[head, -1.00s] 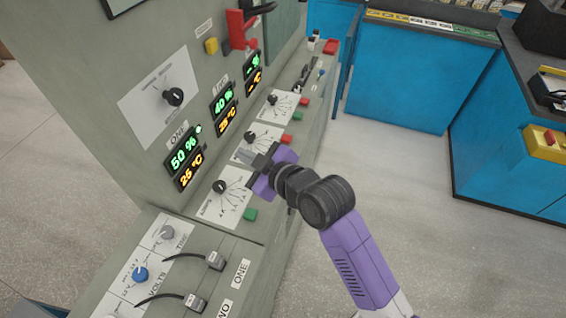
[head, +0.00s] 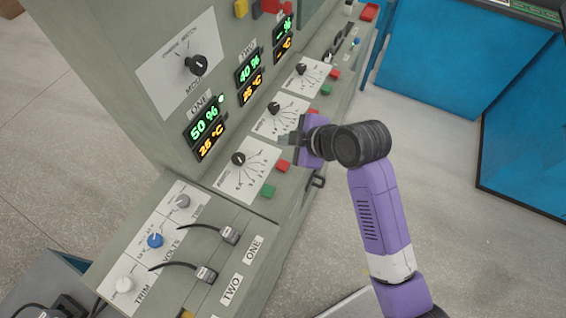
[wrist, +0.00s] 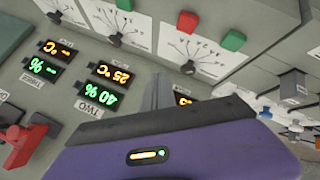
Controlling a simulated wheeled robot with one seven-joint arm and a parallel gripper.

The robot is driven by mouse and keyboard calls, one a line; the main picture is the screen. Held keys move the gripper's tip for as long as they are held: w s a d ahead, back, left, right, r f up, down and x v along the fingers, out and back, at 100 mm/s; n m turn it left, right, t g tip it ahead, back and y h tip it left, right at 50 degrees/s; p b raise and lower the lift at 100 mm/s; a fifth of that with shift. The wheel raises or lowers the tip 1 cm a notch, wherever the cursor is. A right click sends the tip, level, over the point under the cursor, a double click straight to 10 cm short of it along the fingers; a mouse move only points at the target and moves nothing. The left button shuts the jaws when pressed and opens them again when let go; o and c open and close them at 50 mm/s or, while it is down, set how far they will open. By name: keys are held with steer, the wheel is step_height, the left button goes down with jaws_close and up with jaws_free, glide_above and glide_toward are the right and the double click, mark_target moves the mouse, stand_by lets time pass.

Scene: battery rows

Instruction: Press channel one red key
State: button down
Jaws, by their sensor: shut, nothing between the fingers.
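The channel one red key (head: 283,167) sits on the sloping desk, right of the channel one dial (head: 238,158) and above its green key (head: 268,191) in the head view. In the wrist view the red key (wrist: 187,20) is near the top, with the green key (wrist: 233,40) to its right. My gripper (head: 285,140) is shut and empty. In the head view its fingers point left, over the channel two dial card, just above and apart from the red key. In the wrist view the fingertips (wrist: 157,80) stand below and left of the key.
The upright panel carries the displays, including channel one (head: 204,132), and a mode dial (head: 197,65). Channel three's red key (head: 335,74) is farther along the desk. A black handle (head: 316,181) projects from the desk front. Open floor lies to the right.

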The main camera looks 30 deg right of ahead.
steer(key=b, duration=0.6)
glide_above(285, 167)
step_height(285, 167, down, 7)
steer(key=shift+r, duration=0.2)
steer(key=shift+f+b, duration=0.7)
steer(key=shift+f, duration=0.35)
stand_by(0.7)
steer(key=shift+f, duration=0.4)
steer(key=shift+f+b, duration=0.35)
steer(key=shift+f, duration=0.1)
stand_by(0.5)
stand_by(0.4)
steer(key=shift+r+p, duration=0.85)
steer(key=shift+r, duration=0.05)
